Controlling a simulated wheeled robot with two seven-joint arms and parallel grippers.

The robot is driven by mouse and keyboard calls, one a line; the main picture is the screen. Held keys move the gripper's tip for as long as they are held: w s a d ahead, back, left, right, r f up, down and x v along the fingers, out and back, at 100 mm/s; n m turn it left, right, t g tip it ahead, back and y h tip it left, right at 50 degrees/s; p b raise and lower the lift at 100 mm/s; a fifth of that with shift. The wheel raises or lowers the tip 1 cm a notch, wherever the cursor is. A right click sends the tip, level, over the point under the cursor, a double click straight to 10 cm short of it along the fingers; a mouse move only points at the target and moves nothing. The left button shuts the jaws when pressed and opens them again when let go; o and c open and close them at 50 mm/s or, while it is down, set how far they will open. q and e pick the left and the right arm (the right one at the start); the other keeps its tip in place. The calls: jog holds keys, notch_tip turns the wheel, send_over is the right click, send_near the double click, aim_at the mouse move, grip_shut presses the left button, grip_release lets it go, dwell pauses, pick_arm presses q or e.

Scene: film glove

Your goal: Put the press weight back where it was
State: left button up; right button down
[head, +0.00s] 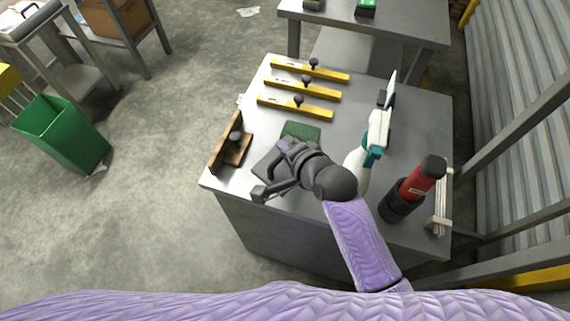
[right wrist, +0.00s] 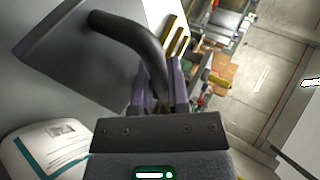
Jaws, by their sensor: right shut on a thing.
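The press weight is a flat grey plate (head: 267,166) with a curved dark handle (right wrist: 135,40), seen close up in the right wrist view. In the head view it is at the bench's front left, partly hidden by my right gripper. My right gripper (head: 284,150) is shut on the handle; its purple fingers (right wrist: 160,95) are on either side of it. I cannot tell whether the plate touches the bench. A dark green pad (head: 301,131) lies just behind the plate. My left gripper is not in view.
On the grey bench (head: 350,95) are several yellow bars (head: 302,87) with black knobs and a wooden stand (head: 232,150) at the left edge. A white and teal item (head: 378,135) and a red-black cylinder (head: 415,187) are on the right. A green bin (head: 62,135) stands on the floor.

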aim_at(286, 171)
jog(key=f+b, duration=0.1)
jog(key=f, duration=0.1)
jog(key=f+b, duration=0.1)
jog(key=f, duration=0.2)
jog(key=f+b, duration=0.1)
jog(key=f, duration=0.1)
jog(key=shift+s+f, duration=0.15)
jog(key=shift+s, duration=0.1)
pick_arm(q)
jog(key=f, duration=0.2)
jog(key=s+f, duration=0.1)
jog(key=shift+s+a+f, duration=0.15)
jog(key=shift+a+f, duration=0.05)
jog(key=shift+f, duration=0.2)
pick_arm(e)
jog(key=c, duration=0.6)
grip_release()
